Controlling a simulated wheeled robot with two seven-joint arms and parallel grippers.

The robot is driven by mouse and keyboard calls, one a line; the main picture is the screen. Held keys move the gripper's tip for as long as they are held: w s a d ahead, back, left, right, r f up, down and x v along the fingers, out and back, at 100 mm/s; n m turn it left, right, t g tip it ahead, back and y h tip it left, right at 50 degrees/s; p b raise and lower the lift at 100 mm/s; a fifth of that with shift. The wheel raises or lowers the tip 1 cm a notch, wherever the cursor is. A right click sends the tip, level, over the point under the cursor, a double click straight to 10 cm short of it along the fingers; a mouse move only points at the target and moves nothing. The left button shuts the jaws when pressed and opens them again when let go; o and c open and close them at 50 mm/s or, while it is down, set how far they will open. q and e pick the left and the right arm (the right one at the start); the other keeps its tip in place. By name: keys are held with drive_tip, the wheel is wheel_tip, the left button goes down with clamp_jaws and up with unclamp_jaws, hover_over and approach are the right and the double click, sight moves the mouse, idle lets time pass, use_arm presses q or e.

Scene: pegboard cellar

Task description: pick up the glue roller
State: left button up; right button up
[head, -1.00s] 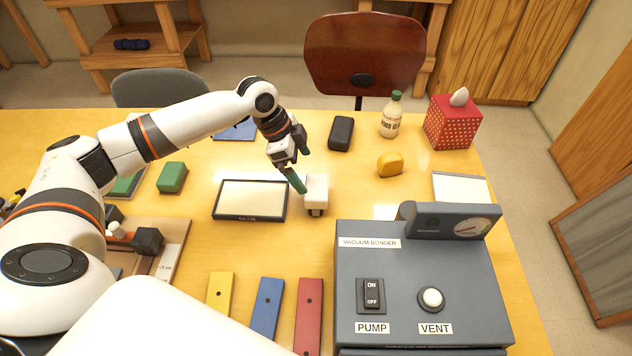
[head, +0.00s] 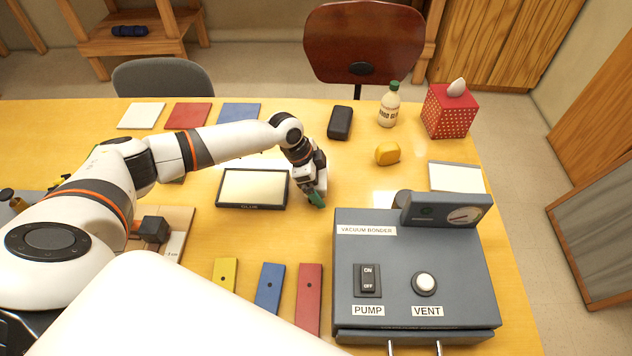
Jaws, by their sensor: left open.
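The glue roller (head: 322,183) is a small white block-like tool just right of the glue tray. Most of it is now hidden behind my left gripper (head: 316,190), with only a bit of white showing. My left gripper is open and low over the roller, with one green fingertip visible in front of it. The other finger is hidden, and I cannot tell whether either finger touches the roller. The black-rimmed glue tray (head: 250,206) with a pale surface lies left of the gripper. My right gripper is not in view.
The grey vacuum bonder (head: 400,280) stands close at front right. Yellow, blue and red strips (head: 309,295) lie in front. A black case (head: 340,122), glue bottle (head: 389,107), yellow object (head: 387,153) and red tissue box (head: 450,112) stand behind and to the right.

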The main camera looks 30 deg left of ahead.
use_arm(q)
drive_tip(key=shift+c, duration=0.2)
drive_tip(key=c, duration=1.1)
drive_tip(key=shift+r, duration=0.15)
wheel_tip(320, 180, up, 10)
drive_tip(key=shift+f+b, duration=0.1)
drive_tip(key=shift+b, duration=0.85)
